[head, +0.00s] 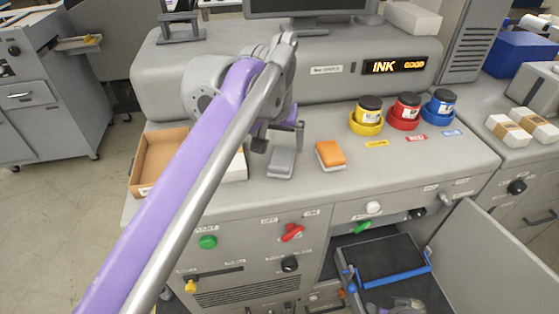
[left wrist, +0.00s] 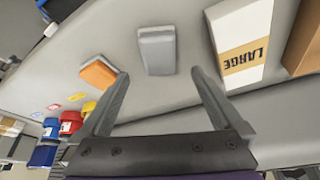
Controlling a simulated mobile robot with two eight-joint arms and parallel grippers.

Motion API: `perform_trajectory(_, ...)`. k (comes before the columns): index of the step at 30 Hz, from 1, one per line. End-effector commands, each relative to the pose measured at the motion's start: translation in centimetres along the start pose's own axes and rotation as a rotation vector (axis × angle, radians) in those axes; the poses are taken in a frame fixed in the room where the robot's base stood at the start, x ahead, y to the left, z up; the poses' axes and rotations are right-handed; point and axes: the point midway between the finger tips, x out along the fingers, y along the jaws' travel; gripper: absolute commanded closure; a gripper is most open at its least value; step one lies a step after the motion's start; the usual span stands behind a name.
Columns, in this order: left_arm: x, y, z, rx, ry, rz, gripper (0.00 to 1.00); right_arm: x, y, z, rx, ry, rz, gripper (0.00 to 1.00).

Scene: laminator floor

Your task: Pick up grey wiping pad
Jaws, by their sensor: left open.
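The grey wiping pad (head: 281,163) lies on the machine's grey top, left of an orange pad (head: 330,154). In the left wrist view the grey pad (left wrist: 156,50) shows beyond and roughly between my fingertips, with nothing covering it. My left gripper (head: 279,137) is just behind and above the pad in the head view. Its two fingers stand wide apart in the left wrist view (left wrist: 160,75), with nothing between them. I see no contact with the pad. My right gripper is not in view.
A cardboard tray (head: 140,165) and a white box labelled LARGE (left wrist: 240,45) are close to the grey pad. Yellow (head: 367,116), red (head: 405,112) and blue (head: 439,106) ink pots stand to the right. Below, a cabinet door (head: 480,260) hangs open.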

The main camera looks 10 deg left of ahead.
Motion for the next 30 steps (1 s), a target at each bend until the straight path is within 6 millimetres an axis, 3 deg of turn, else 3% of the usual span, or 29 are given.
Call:
perform_trajectory(8, 2.6, 0.0, 0.1, 0.0, 0.0, 0.0, 0.0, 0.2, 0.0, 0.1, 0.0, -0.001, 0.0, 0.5)
perform_trajectory(16, 6.4, 0.1, 0.4, 0.0, 0.001, 0.0, 0.0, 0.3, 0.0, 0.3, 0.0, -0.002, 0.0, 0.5)
perform_trajectory(25, 7.1, 0.1, 0.4, 0.0, 0.001, 0.0, 0.0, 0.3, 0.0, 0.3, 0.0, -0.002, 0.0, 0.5)
perform_trajectory(26, 7.1, 0.1, 0.4, 0.0, 0.001, 0.0, 0.02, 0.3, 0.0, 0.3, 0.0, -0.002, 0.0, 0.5)
perform_trajectory(30, 7.0, 0.1, 0.4, 0.0, 0.001, 0.0, 0.27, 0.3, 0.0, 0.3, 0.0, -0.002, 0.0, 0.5)
